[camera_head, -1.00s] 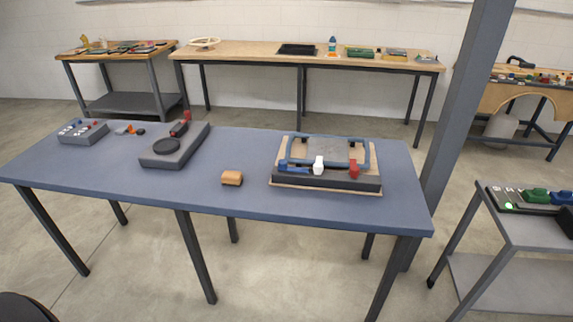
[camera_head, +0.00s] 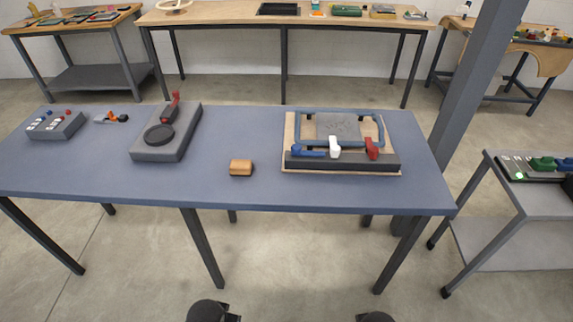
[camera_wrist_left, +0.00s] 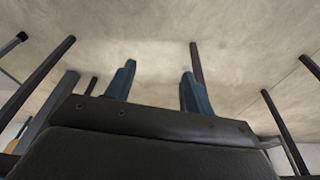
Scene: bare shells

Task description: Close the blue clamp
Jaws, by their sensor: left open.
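The blue clamp (camera_head: 309,153) is on the dark front bar of a fixture on the blue table. It is the left one of three clamps, beside a white clamp (camera_head: 334,147) and a red clamp (camera_head: 372,148). Its blue handle looks low and roughly level, while the white and red ones stand up; its exact state is too small to tell. My left gripper (camera_wrist_left: 158,68) shows two blue fingers, open and empty above bare floor, in the left wrist view. It is away from the clamp. My right gripper is not visible.
The fixture has a blue frame (camera_head: 300,128) over a grey plate and sits on a wooden board (camera_head: 288,131). A wooden block (camera_head: 241,167), a grey device with a red lever (camera_head: 165,145) and a switch box (camera_head: 57,125) share the table. A grey post (camera_head: 470,100) stands right. The table's front middle is clear.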

